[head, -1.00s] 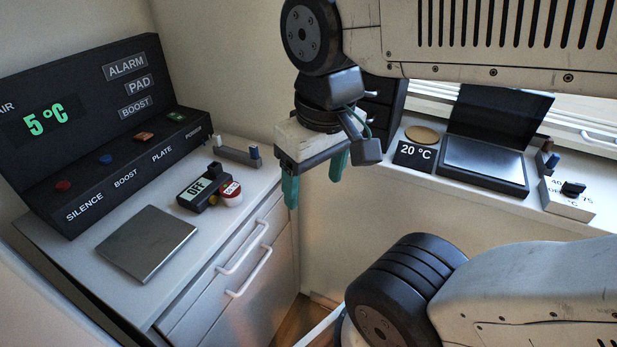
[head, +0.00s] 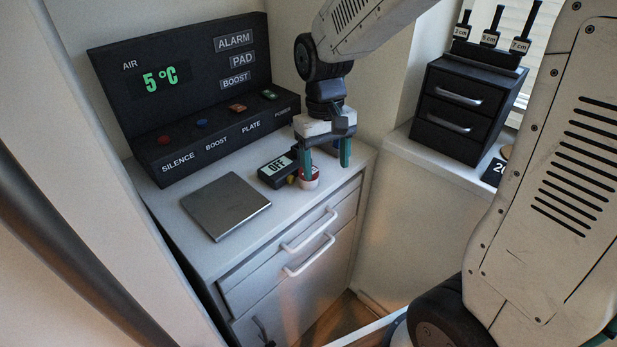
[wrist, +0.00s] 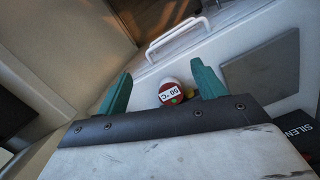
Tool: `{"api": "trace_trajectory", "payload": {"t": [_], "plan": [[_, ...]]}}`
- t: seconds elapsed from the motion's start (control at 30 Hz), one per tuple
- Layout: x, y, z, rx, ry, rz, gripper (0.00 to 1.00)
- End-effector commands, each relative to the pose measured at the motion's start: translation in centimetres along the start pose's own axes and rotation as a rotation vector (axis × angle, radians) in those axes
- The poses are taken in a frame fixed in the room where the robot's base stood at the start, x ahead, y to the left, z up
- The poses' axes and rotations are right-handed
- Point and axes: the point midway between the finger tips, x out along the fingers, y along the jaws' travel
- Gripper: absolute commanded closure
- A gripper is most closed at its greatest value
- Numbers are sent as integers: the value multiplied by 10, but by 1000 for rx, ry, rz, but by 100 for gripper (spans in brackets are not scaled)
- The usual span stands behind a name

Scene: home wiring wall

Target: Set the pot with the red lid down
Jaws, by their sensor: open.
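The pot with the red lid (head: 309,184) is small and white, and stands on the grey cabinet top (head: 230,255) beside the black OFF display. In the wrist view its red lid (wrist: 168,84) carries a white 50 °C label. My gripper (head: 327,166) is open, with green fingers pointing down at the pot. In the head view the left finger partly covers the pot. In the wrist view the pot shows between the fingers of my gripper (wrist: 161,72), nearer the right one. I cannot tell whether the fingertips reach down around it.
A black OFF display (head: 275,169) stands just left of the pot. A flat metal plate (head: 226,205) lies further left, before the black control panel (head: 190,90) reading 5 °C. A black drawer unit (head: 465,110) stands on the right ledge. White handles (head: 308,256) stick out in front.

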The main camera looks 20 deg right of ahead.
Motion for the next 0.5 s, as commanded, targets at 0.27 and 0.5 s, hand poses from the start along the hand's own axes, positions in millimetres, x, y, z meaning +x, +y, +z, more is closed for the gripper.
{"api": "trace_trajectory", "payload": {"t": [0.27,0.5], "plan": [[4,-2,-68,-10,115,1,31],[28,-2,-72,-11,125,1,31]]}}
